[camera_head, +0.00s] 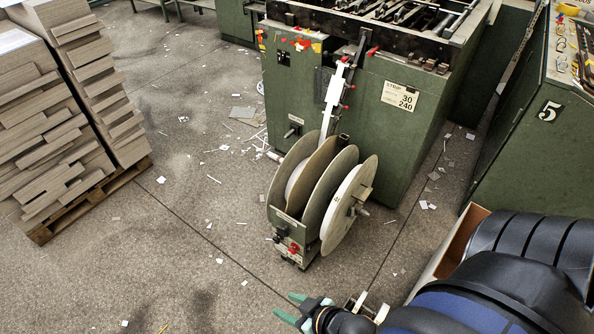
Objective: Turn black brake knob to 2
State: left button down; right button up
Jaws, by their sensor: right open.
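The reel stand (310,250) stands on the floor near the middle, with several large round discs on it. My right gripper (290,308) is at the bottom of the view, in front of and below the stand. Its teal fingertips are apart and empty, and it is clear of the knob. My left gripper is not in view.
A green machine (395,140) stands directly behind the reel stand. A green cabinet marked 5 (530,165) is at the right. Stacked greyboard on a pallet (95,200) is at the left. Paper scraps litter the floor, and the floor left of the stand is otherwise open.

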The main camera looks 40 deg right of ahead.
aim_at(277, 239)
jog(key=i+z, duration=0.1)
jog(key=z, duration=0.35)
jog(key=i+j+z, duration=0.1)
jog(key=z, duration=0.35)
jog(key=j+z, duration=0.15)
jog(key=z, duration=0.3)
jog(key=i+j+z, duration=0.25)
jog(key=j+z, duration=0.45)
jog(key=i+j+z, duration=0.2)
jog(key=j, duration=0.3)
jog(key=j+z, duration=0.2)
jog(key=j, duration=0.3)
jog(key=j+z, duration=0.1)
jog(key=j, duration=0.8)
jog(key=k, duration=0.05)
